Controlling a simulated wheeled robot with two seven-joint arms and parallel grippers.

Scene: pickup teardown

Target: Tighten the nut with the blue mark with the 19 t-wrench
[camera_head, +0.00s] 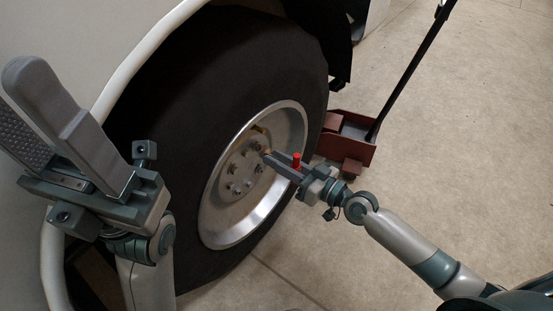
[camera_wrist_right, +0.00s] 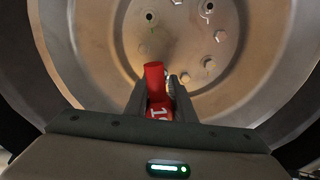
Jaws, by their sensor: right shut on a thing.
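My right gripper (camera_head: 283,163) is shut on the red T-wrench (camera_head: 296,160) in front of the wheel hub. In the right wrist view, the red wrench (camera_wrist_right: 154,80) sits between the fingers (camera_wrist_right: 160,98), and a white "1" shows on it, the rest of the number being hidden. The wrench's far end points toward the hub; I cannot tell whether it touches a nut. Several nuts (camera_head: 233,187) ring the hub, and some show in the right wrist view (camera_wrist_right: 220,36). I cannot make out a blue mark. My left gripper (camera_head: 18,88) is open and empty at the left.
The wheel's metal rim (camera_head: 216,236) and black tyre (camera_head: 190,110) stand under the pale vehicle body (camera_head: 60,30). A dark red floor jack (camera_head: 354,141) with a long black handle (camera_head: 408,75) stands behind the wheel. The floor at the right (camera_head: 470,130) is clear.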

